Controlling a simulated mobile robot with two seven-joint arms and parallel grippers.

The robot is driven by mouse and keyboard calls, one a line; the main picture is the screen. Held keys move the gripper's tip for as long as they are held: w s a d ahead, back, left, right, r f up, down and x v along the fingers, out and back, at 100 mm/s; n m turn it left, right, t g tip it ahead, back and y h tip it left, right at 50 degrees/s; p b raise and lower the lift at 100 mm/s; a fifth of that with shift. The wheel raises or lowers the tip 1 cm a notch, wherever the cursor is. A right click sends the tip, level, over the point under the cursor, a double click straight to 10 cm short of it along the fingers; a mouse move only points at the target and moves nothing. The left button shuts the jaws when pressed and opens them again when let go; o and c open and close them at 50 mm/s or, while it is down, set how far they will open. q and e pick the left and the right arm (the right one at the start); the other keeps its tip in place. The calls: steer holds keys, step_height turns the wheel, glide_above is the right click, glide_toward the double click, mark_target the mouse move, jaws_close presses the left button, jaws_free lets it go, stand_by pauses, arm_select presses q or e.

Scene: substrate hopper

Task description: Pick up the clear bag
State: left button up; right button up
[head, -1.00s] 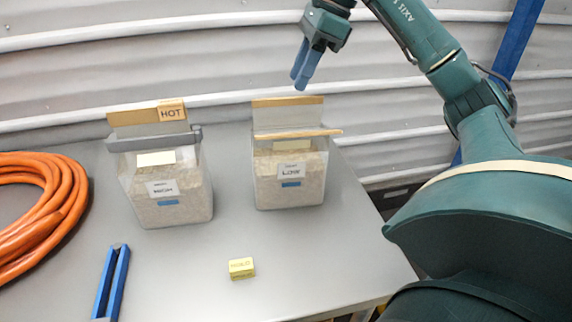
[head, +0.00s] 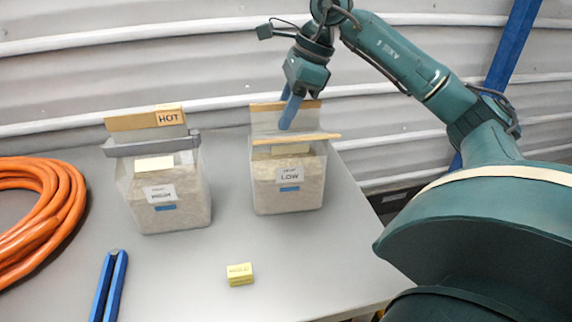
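Two clear bags of pale grainy filling stand upright on the grey table. The right bag (head: 287,200) is labelled LOW, has an orange-tan top edge, and a tan strip lies across its front. The left bag (head: 178,215) is labelled HIGH, with a HOT tag and a grey clip bar across its top. My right gripper (head: 288,112) points down at the LOW bag's top edge. Its blue fingers look parted, one in front of the edge and one apparently behind it. Contact cannot be told. The LOW bag stands on the table.
A coiled orange hose (head: 40,215) lies at the left. A corrugated wall stands behind.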

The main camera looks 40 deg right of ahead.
steer(key=shift+f, duration=0.2)
stand_by(0.5)
jaws_close()
stand_by(0.3)
steer(key=shift+r, duration=0.1)
